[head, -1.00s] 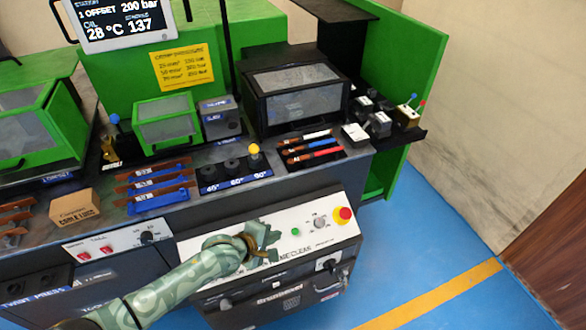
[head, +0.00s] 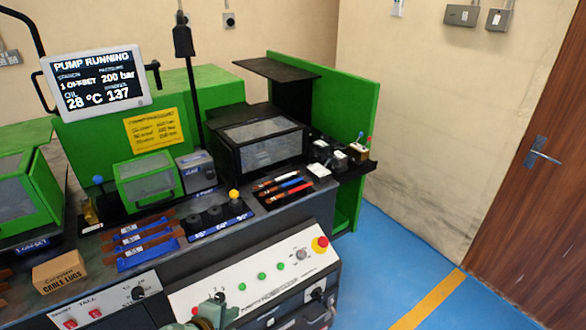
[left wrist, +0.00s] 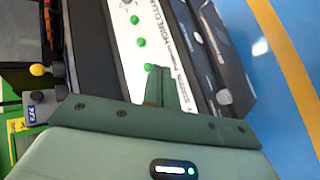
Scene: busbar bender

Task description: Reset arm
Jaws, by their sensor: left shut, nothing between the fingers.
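My left gripper (head: 222,312) shows at the bottom edge of the head view, in front of the lower left part of the white control panel (head: 262,290). In the left wrist view its green fingers (left wrist: 168,88) are together with nothing between them. The panel with its green buttons lies beyond the fingers in that view. Whether the fingers touch the panel cannot be told. Most of my left arm is below the head view. My right gripper is in neither view.
A red stop knob (head: 320,244) stands at the panel's right end. The worktop holds blue racks (head: 148,254), a cable lugs box (head: 60,271) and a yellow-knobbed lever (head: 234,195). A screen (head: 95,80) reads PUMP RUNNING. Blue floor (head: 400,255) is open at right, before a door (head: 530,170).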

